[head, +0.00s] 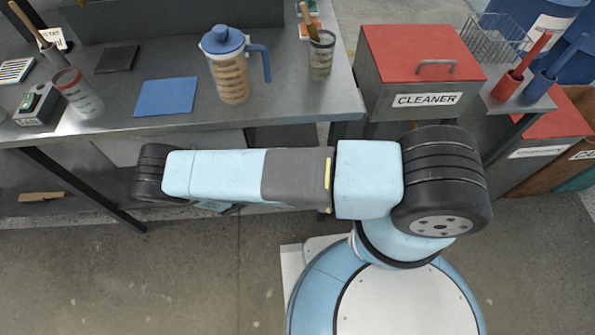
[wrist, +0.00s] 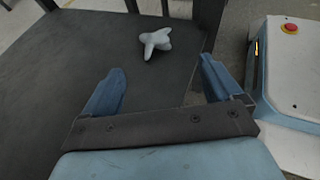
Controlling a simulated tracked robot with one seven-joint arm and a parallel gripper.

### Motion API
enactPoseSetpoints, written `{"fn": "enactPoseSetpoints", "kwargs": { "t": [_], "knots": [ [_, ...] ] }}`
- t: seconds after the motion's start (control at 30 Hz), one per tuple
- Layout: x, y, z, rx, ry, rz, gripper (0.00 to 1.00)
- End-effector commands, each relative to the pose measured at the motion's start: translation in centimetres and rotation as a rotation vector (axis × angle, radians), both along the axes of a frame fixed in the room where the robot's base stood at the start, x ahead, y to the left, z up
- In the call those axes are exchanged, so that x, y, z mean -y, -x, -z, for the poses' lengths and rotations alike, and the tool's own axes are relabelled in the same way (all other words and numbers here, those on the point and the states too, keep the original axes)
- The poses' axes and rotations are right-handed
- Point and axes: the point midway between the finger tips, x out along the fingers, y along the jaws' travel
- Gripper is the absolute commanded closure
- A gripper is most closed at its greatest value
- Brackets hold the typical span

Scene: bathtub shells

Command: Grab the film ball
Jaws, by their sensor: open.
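A small, pale grey-white crumpled piece with stubby points (wrist: 155,42), which looks like the film ball, lies on a dark flat surface (wrist: 60,70) in the wrist view. My gripper (wrist: 162,84) is open and empty, with its two blue fingers wide apart. The ball is beyond the fingertips, roughly in line with the gap between them, and does not touch them. In the head view I cannot make out the ball, and my arm hides the gripper's fingers.
Dark upright bars (wrist: 205,20) stand at the surface's far edge. A pale box with a red button (wrist: 290,29) is at right in the wrist view. In the head view, a metal table (head: 300,95) holds a blue-lidded jug (head: 230,75). A red-lidded cleaner bin (head: 420,60) stands right.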

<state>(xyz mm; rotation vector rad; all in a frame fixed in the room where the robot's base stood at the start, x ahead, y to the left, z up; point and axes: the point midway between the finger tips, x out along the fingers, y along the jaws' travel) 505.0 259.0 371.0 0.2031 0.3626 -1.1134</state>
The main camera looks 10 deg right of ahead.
Motion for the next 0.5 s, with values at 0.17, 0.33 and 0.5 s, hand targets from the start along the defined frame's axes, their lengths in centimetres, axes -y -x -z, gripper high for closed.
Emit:
{"fn": "enactPoseSetpoints", "kwargs": {
  "t": [0.17,0.33,0.5],
  "knots": [
    [2.0,-0.8,1.0,-0.001,0.004,-0.005,0.08],
    [4.4,-2.0,2.1,0.000,0.002,-0.006,0.08],
    [6.1,-2.9,2.9,0.000,0.001,-0.007,0.08]
  ]
}}
